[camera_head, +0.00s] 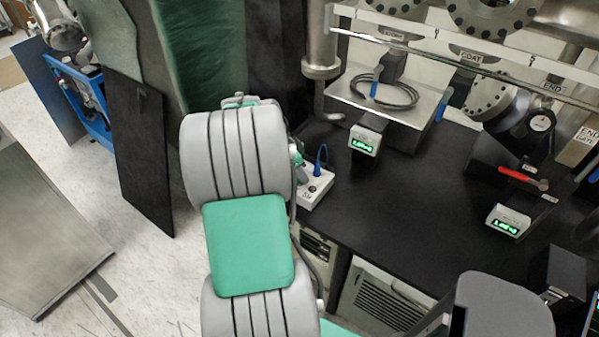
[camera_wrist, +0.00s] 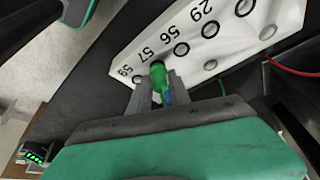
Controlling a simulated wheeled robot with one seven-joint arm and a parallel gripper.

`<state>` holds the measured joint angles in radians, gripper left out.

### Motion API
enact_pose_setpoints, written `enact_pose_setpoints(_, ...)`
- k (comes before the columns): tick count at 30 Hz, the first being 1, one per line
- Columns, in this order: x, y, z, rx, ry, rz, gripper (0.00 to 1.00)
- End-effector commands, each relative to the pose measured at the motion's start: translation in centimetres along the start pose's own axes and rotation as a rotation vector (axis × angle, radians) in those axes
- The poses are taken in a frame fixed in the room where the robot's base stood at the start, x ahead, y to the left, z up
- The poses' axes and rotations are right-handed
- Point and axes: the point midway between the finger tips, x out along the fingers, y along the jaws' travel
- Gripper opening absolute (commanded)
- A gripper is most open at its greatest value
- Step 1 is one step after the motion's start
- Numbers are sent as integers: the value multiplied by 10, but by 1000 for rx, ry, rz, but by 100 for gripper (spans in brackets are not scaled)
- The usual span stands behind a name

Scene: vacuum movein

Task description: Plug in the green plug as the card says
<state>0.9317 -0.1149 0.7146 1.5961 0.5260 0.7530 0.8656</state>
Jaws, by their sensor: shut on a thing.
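My gripper (camera_wrist: 159,84) is shut on the green plug (camera_wrist: 158,71), which shows between the two fingertips in the wrist view. A bit of blue (camera_wrist: 168,98) shows between the fingers. In the head view, the white socket box (camera_head: 316,189) stands at the bench's left edge, with a blue plug (camera_head: 320,160) upright on it. My arm hides part of the box there. I cannot make out the card.
The panel has several ringed sockets, with 56 and 29 farther up. Small green-lit displays (camera_head: 364,143) stand on the black bench (camera_head: 400,220). A red-handled tool (camera_head: 523,179) lies at right. The bench middle is clear.

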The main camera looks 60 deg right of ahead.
Motion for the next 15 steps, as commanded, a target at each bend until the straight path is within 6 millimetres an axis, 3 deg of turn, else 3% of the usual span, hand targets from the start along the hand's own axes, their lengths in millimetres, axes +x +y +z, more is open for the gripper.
enact_pose_setpoints(15, 7, 0, 3, 1, 1, -1, 0)
